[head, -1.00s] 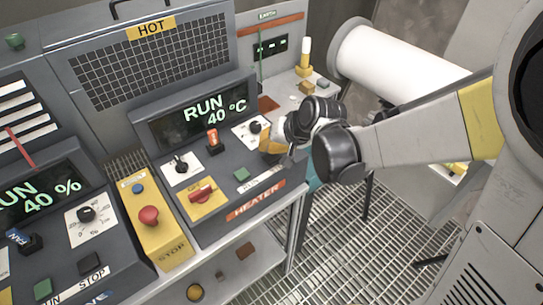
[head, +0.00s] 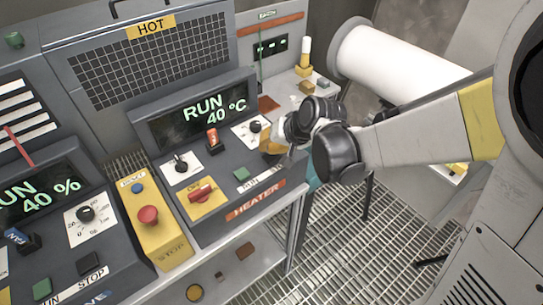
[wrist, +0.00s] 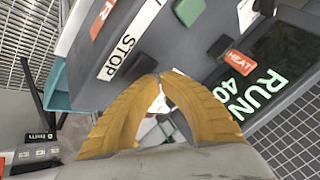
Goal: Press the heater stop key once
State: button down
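The heater panel (head: 222,150) has a dark display (head: 205,111) reading RUN 40 °C. Its green run key (head: 241,174) sits above the white RUN/STOP label strip (head: 262,181); the green key also shows in the wrist view (wrist: 188,10), with the STOP label (wrist: 125,42) near it. My gripper (head: 271,157) is over the right end of the panel, close to its surface. In the wrist view its yellow fingers (wrist: 158,77) meet at the tips, with nothing seen between them.
Left of the gripper are a red rotary switch (head: 201,194), an orange HEAT switch (head: 213,140) and a black knob (head: 255,126). A yellow box with a red stop button (head: 148,215) stands left of the panel. Grated floor (head: 335,240) lies open at right.

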aim_at(268, 155)
jog(key=shift+f, duration=0.3)
jog(key=shift+f+b, duration=0.45)
jog(key=shift+b, duration=0.15)
dwell(0.4)
jog(key=shift+r, duration=0.1)
jog(key=shift+r+p, duration=0.7)
jog(key=shift+r, duration=0.1)
notch_tip(268, 155, up, 5)
jog(key=p, duration=0.4)
dwell(0.9)
